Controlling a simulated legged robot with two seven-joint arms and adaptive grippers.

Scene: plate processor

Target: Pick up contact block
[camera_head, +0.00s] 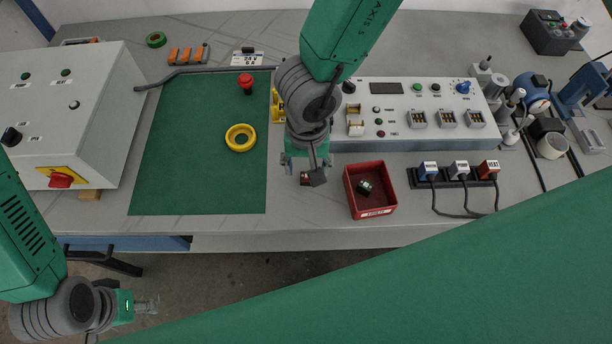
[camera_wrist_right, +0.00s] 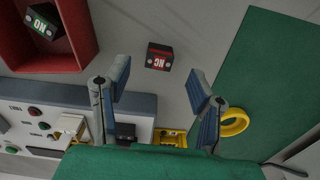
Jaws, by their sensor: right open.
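A black contact block with a red "NC" face (camera_wrist_right: 158,57) lies on the grey bench, between and beyond my right gripper's fingertips in the right wrist view. In the head view only a small part of this NC block (camera_head: 304,177) shows beneath the gripper. My right gripper (camera_wrist_right: 160,85) is open and empty, apart from the block; it also shows in the head view (camera_head: 306,165). A second contact block, marked "NO" (camera_wrist_right: 43,22), lies in the red bin (camera_head: 372,210). My left gripper (camera_head: 147,305) is low at left, off the bench front; its fingers are too small to read.
A green mat (camera_head: 190,160) bears a yellow ring (camera_head: 240,138) and a red emergency button (camera_head: 246,85). A control panel (camera_head: 400,100) stands behind the bin. Plugs in a black strip (camera_head: 455,180) lie right of the bin. A grey enclosure (camera_head: 90,120) stands at left.

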